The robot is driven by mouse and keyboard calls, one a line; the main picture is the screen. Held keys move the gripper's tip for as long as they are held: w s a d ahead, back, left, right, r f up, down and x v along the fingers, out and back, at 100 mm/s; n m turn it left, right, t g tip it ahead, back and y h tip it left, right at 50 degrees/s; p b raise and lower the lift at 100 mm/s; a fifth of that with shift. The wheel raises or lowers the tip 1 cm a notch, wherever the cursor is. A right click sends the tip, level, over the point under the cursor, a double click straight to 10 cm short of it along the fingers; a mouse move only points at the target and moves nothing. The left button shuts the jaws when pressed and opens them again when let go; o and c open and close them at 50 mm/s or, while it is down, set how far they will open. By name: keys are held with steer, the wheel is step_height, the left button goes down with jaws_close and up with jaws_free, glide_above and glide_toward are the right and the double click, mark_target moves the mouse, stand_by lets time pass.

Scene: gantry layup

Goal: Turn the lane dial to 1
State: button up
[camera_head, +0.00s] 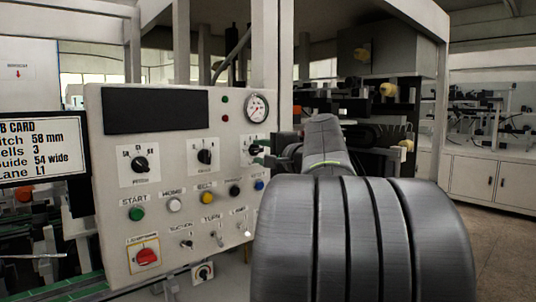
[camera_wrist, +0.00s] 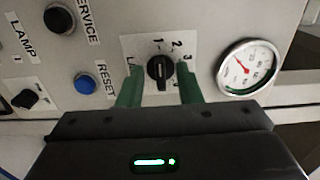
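The lane dial (camera_wrist: 160,70) is a black knob on a white plate in the wrist view, with 1, 2 and 3 printed around its top and right. Its grip bar stands about upright in the picture, roughly in line with the 1; I cannot tell which end is the pointer. My gripper (camera_wrist: 161,82) has its two green fingers apart, one on each side of the knob, with gaps showing. The left finger partly covers the plate's lettering. In the head view my gripper (camera_head: 262,152) covers part of the dial plate (camera_head: 246,146).
A pressure gauge (camera_wrist: 248,67) sits right of the dial. A blue RESET button (camera_wrist: 85,83) and a black SERVICE button (camera_wrist: 59,19) lie to its left. In the head view, the panel (camera_head: 105,150) carries several other knobs and switches. A card (camera_head: 40,150) reads Lane L1.

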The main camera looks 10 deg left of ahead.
steer(key=v, duration=1.3)
steer(key=shift+s+d+b, duration=0.2)
steer(key=shift+d+b, duration=0.1)
steer(key=shift+a, duration=0.1)
steer(key=x, duration=1.3)
steer(key=shift+w+a+p, duration=0.25)
steer(key=shift+p, duration=0.1)
steer(key=shift+d, duration=0.1)
